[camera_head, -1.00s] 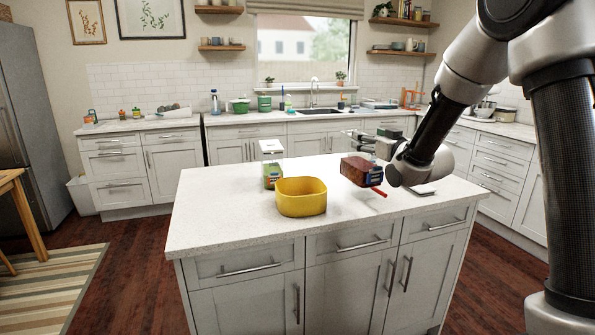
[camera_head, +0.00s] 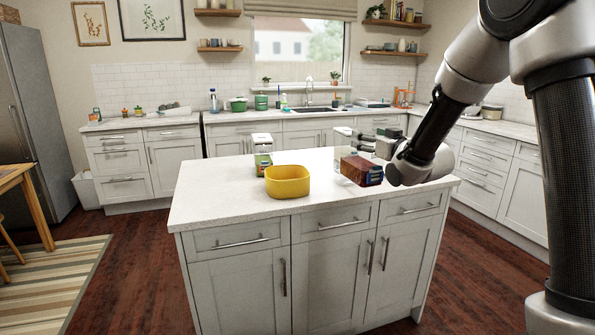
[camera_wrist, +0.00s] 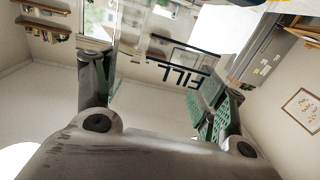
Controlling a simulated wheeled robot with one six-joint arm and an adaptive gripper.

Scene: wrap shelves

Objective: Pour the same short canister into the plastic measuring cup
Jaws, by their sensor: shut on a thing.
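My gripper (camera_wrist: 155,95) is shut on a clear container with a dark line and the word "FILL" (camera_wrist: 180,76), seen upside down in the wrist view. This appears to be the short canister; its contents are hard to make out. In the head view my gripper (camera_head: 376,146) is at the right part of the island, above its top, with the clear container (camera_head: 344,137) at its left end. I cannot pick out the measuring cup for certain.
A yellow tub (camera_head: 287,184) stands on the island (camera_head: 225,190), with a white and green carton (camera_head: 263,158) behind it. The island's left part is clear. Back counters (camera_head: 270,116) hold several pots and bottles.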

